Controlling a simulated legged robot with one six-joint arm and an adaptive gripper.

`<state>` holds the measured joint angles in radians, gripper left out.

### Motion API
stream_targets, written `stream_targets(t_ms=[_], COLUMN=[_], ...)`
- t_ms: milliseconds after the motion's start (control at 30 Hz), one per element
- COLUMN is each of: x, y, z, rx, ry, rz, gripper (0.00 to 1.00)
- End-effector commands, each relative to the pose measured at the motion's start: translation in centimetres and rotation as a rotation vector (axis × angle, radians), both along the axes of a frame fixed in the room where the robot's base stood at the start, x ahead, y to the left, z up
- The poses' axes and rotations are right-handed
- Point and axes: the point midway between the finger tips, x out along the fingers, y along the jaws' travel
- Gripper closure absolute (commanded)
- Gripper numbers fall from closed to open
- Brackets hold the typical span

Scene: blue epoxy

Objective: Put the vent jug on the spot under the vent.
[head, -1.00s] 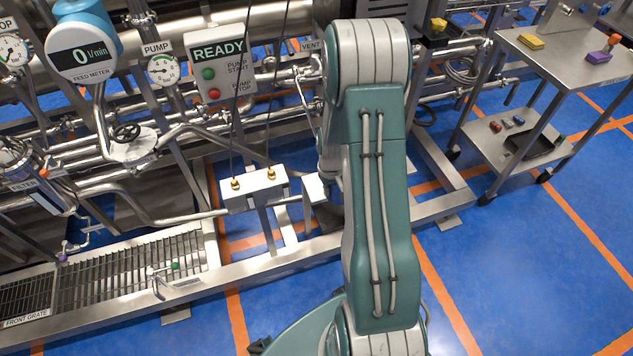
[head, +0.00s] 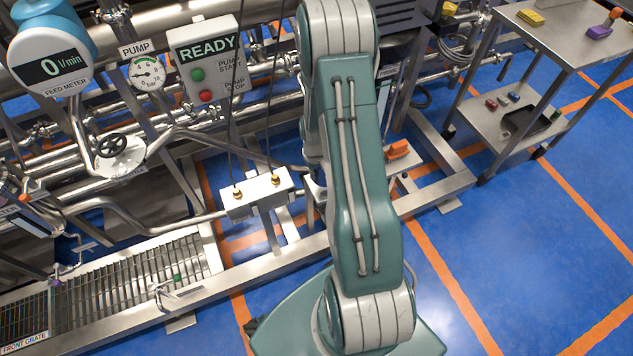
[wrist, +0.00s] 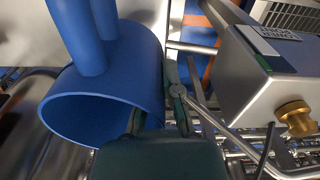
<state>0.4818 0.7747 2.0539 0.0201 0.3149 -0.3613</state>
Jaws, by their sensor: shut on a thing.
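A blue jug (wrist: 115,85) with an open mouth and a thick blue handle fills the left half of the wrist view. My gripper (wrist: 155,108) is shut on its wall near the rim, with one finger appearing inside the mouth and the other outside. The mouth faces the lower left of that picture; whether the jug is upright in the room I cannot tell. In the head view my arm hides the gripper, the jug and the vent area. I cannot make out the spot in either view.
A grey box with a brass fitting (wrist: 295,115) stands close right of the jug. Pipes run below. In the head view a white box (head: 257,195), the READY panel (head: 207,65) and an orange item (head: 397,150) flank my arm. A steel cart (head: 545,45) stands right; blue floor is clear lower right.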

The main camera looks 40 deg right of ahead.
Motion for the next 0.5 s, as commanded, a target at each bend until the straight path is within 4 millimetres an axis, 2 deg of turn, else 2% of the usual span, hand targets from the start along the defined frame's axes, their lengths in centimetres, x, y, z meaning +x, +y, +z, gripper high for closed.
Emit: stream_targets(t_ms=[400,500], x=[0.0,0.0], y=[0.0,-0.1], z=[-5.1,-5.6], rx=[0.001,0.0], ry=[0.001,-0.002], rz=[0.0,0.0], gripper=[1.0,1.0])
